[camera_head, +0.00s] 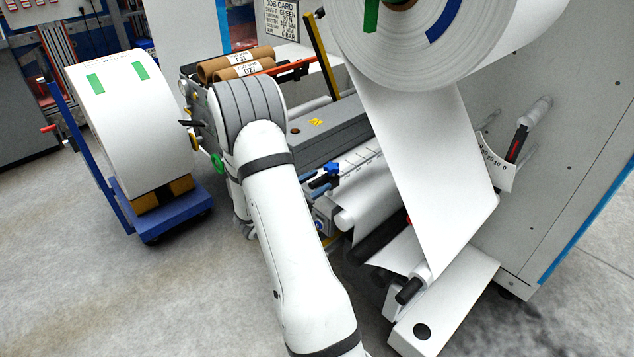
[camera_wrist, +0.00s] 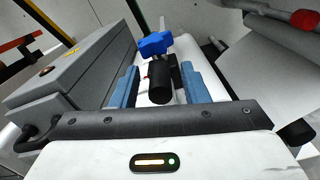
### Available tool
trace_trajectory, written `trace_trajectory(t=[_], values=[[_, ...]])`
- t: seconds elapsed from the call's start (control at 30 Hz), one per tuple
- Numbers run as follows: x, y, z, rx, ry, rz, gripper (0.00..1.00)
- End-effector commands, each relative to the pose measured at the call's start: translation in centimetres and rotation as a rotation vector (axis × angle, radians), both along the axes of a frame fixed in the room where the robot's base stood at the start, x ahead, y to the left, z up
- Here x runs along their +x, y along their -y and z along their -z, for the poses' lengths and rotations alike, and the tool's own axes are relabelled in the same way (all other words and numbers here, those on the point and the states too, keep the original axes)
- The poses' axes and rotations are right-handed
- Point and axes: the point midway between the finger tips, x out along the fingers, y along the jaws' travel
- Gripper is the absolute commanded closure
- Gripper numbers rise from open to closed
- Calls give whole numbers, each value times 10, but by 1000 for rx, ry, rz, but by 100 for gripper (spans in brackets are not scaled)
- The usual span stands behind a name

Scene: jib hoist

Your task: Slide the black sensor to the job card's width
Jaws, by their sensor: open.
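The black sensor (camera_wrist: 159,84) is a dark cylindrical body with a blue star knob (camera_wrist: 155,44) behind it in the wrist view. My gripper (camera_wrist: 161,76) is open, with one blue finger on each side of the sensor. Gaps show between the fingers and the sensor, so it is not clamped. In the head view the blue knob (camera_head: 331,169) shows beside a white scale bar with tick marks (camera_head: 359,163); my arm hides much of the gripper. The job card (camera_head: 282,20) is at the top; its small lines are hard to read.
A large white roll (camera_head: 385,45) feeds a white web (camera_head: 428,160) down the machine at right. A grey beam (camera_head: 335,130) lies beyond my arm. A blue cart (camera_head: 165,218) with another roll (camera_head: 125,125) stands at left. The floor at lower left is clear.

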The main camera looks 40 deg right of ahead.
Motion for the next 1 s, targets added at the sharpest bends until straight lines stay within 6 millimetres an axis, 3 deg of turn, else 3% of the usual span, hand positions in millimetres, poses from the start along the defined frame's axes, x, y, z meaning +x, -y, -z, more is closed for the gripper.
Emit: trace_trajectory(t=[0.27, 0.77, 1.0], values=[[0, 2, 0, 0, 0, 0, 59], [0, 3, 0, 0, 1, 1, 99], [0, 3, 0, 0, 1, 1, 100]])
